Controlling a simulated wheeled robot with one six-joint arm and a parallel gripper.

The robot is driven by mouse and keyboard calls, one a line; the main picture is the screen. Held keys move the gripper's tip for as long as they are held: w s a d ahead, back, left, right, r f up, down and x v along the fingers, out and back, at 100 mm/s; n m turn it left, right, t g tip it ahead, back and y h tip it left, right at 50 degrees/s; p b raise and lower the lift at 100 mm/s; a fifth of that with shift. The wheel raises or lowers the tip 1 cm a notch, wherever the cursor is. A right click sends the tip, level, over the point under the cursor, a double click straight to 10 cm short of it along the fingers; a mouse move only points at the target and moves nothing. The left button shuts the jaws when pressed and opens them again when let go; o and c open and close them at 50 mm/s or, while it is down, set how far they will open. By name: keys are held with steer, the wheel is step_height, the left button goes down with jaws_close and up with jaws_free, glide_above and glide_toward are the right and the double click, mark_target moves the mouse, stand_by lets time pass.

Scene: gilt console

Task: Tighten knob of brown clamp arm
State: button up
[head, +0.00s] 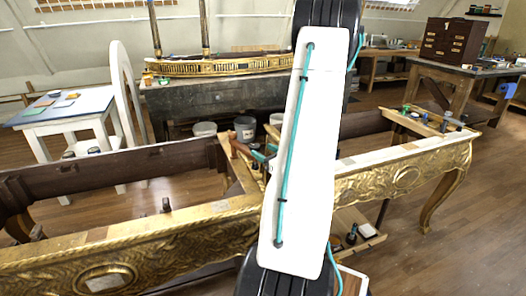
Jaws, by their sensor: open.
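The gilt console frame (200,222) runs across the view, with carved gold rails and a pale wooden crossbar (238,165) near the middle. A small brown piece (238,146), which looks like the brown clamp arm, sits at the crossbar just left of my white arm link. A teal-green part (259,157) lies beside it. I cannot tell whether that is its knob, and my arm link hides whatever is to its right. My gripper is not seen in the head view.
Several small clamps or tools sit on the console's right end (432,120). A dark workbench (195,100) with a gilt piece stands behind, with buckets (245,128) beneath. A white table (62,110) stands at left. Wooden floor (460,235) is open at front right.

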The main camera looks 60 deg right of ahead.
mark_target(250, 145)
stand_by(0.3)
steer(key=w+n+y, duration=0.2)
steer(key=y, duration=0.1)
steer(key=w+d+n+y, duration=0.1)
steer(key=w+n+y, duration=0.1)
steer(key=w+y, duration=0.1)
steer(key=w+n+y, duration=0.2)
steer(key=y, duration=0.1)
steer(key=shift+w+d+t, duration=0.2)
steer(key=shift+d+t, duration=0.15)
steer(key=shift+t, duration=0.05)
steer(key=c, duration=1)
steer(key=shift+m+h, duration=0.4)
steer(key=shift+h, duration=0.1)
